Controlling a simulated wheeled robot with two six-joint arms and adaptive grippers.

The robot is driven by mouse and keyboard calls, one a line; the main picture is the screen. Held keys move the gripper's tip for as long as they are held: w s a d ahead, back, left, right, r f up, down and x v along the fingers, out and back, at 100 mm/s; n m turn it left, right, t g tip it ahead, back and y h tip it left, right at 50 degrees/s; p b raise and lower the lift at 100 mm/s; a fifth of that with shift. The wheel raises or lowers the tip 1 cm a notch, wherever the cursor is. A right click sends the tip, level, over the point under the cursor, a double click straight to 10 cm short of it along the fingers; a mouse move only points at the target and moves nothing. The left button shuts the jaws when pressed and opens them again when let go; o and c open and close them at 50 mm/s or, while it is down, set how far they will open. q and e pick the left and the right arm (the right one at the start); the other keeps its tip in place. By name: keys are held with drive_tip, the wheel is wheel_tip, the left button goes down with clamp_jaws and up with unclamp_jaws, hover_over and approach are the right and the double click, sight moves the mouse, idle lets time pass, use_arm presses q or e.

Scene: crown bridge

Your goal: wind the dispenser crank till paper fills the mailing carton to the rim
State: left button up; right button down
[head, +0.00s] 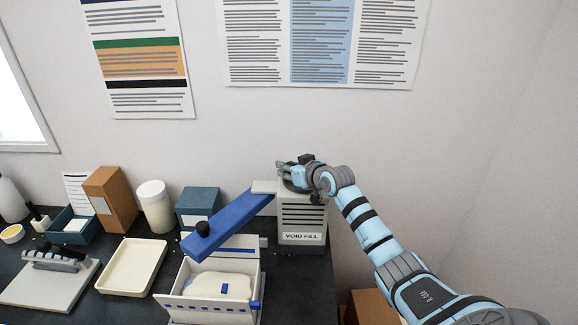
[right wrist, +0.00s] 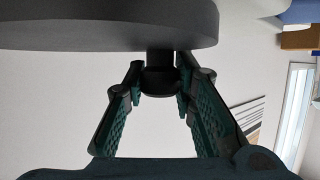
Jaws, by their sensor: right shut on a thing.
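The grey dispenser (head: 302,222), labelled VOID FILL, stands at the right end of the dark bench. A blue chute (head: 232,224) slopes from it down left to the open white mailing carton (head: 215,308). A white, rounded mass that looks like paper (head: 221,286) lies in the carton; its exact height against the rim is hard to tell. My right gripper (head: 300,176) is at the dispenser's top, shut on the crank's dark knob (right wrist: 159,82), below a dark disc (right wrist: 110,25) in the right wrist view. The crank arm is mostly hidden. My left gripper is out of view.
A cream tray (head: 132,267), a white canister (head: 155,205), a brown box (head: 111,199) and a teal box (head: 198,206) stand left of the dispenser. A grey board with a handled tool (head: 50,280) lies far left. A brown carton (head: 372,307) sits below my right arm.

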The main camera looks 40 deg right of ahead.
drive_tip(key=h+p, duration=0.1)
drive_tip(key=m+p, duration=0.1)
drive_tip(key=p, duration=0.1)
drive_tip(key=m+h+p, duration=0.1)
drive_tip(key=shift+w+d+r+g+h+p, duration=0.25)
drive_tip(key=shift+d+g+h+p, duration=0.05)
drive_tip(key=shift+w+d+f+m+h, duration=0.1)
drive_tip(key=shift+m+h, duration=0.4)
drive_tip(key=shift+m, duration=0.1)
drive_tip(key=shift+w+d+f+m+g+h, duration=0.1)
drive_tip(key=shift+d+f+m+g+h, duration=0.1)
drive_tip(key=shift+m+g+h, duration=0.15)
drive_tip(key=shift+d+m+h, duration=0.1)
drive_tip(key=shift+m+h, duration=0.25)
drive_tip(key=m+h+b, duration=0.1)
drive_tip(key=g+h+b, duration=0.1)
drive_tip(key=shift+w+d+f+m+b, duration=0.15)
drive_tip(key=shift+d+m+b, duration=0.2)
drive_tip(key=shift+m+b, duration=0.05)
drive_tip(key=shift+d+m+g+h+b, duration=0.2)
drive_tip(key=shift+m+g+h+b, duration=0.2)
drive_tip(key=shift+m+g+b, duration=0.15)
drive_tip(key=c, duration=1.3)
unclamp_jaws()
drive_tip(key=shift+r, duration=0.2)
